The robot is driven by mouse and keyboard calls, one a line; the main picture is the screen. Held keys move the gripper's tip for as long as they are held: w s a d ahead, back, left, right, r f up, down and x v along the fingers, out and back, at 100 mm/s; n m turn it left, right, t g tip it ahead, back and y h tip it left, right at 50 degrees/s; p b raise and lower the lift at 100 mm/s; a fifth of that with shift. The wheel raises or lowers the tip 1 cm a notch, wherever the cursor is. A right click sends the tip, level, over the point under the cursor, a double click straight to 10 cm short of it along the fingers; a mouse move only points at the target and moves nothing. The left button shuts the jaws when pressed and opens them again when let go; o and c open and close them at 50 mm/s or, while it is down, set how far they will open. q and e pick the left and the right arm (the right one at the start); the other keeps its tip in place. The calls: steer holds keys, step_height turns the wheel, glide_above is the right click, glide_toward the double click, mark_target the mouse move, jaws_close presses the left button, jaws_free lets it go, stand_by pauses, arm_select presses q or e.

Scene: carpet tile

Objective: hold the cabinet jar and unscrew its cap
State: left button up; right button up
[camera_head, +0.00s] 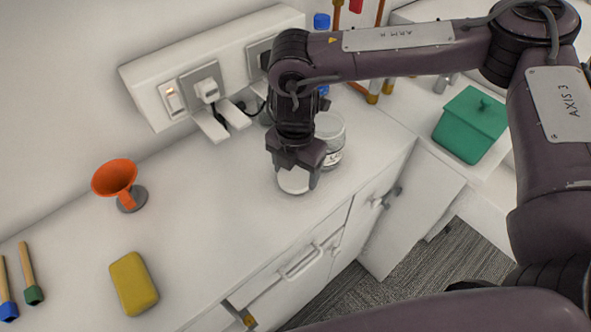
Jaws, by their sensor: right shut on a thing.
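A clear glass jar (331,153) with a pale label stands upright on the white counter, partly hidden behind my right gripper. Its upper rim looks bare. My right gripper (293,178) points down just left of and in front of the jar. It is shut on a white round cap (293,184), whose upper part the fingers hide. I cannot tell whether the cap touches the counter or hangs just above it. My left gripper is not in view.
A socket panel (150,98) runs behind. A green lidded box (470,124) stands right. A cabinet door (410,215) is open below.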

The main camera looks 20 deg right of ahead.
mark_target(296, 175)
steer(key=shift+f, duration=0.55)
steer(key=shift+f, duration=0.1)
steer(key=o, duration=1.1)
steer(key=shift+r, duration=0.2)
steer(key=shift+w+r, duration=0.1)
steer(key=shift+r, duration=0.2)
step_height(296, 175, up, 11)
steer(key=shift+r+b, duration=0.15)
steer(key=shift+b, duration=0.25)
